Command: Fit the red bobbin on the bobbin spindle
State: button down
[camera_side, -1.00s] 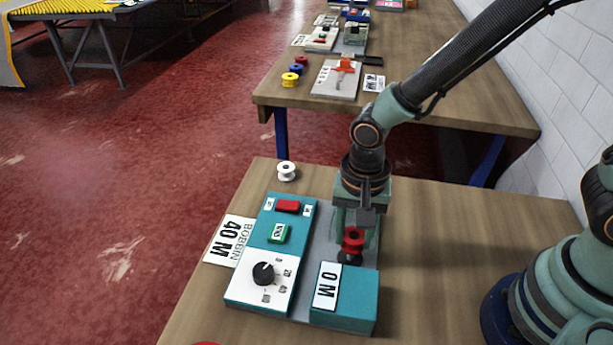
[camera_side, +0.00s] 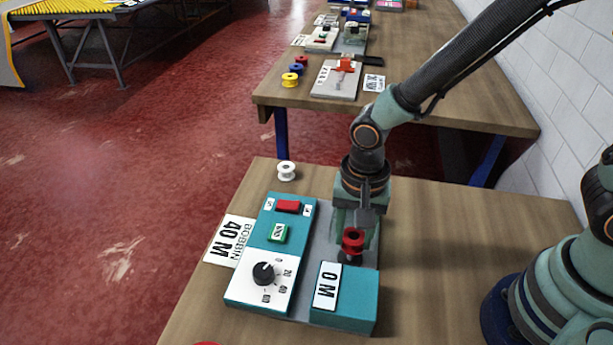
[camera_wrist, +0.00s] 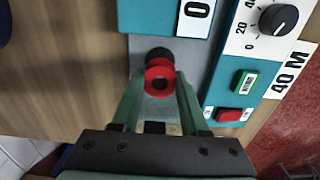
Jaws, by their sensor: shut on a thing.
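The red bobbin (camera_side: 353,239) is between the fingertips of my gripper (camera_side: 354,228), which is shut on it.
A teal box marked 0 M (camera_side: 345,300) stands close in front of the spindle. The teal control panel (camera_side: 262,235) with dial and red and green buttons is to the left. A white bobbin (camera_side: 286,171) stands at the table's back edge. Bare table lies to the right.

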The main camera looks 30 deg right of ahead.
aim_at(352, 246)
jog(key=shift+f, duration=1.75)
jog(key=shift+c, duration=1.7)
grip_release()
notch_tip(352, 246, up, 12)
jog(key=shift+d+r, duration=0.1)
jog(key=d+r+n+t, duration=0.2)
jog(key=d+r+n, duration=0.2)
jog(key=d, duration=0.4)
jog(key=d+r+n+t, duration=0.3)
jog(key=d+r+n, duration=0.2)
jog(key=d, duration=0.4)
jog(key=shift+r+t, duration=0.3)
jog(key=shift+r, duration=0.6)
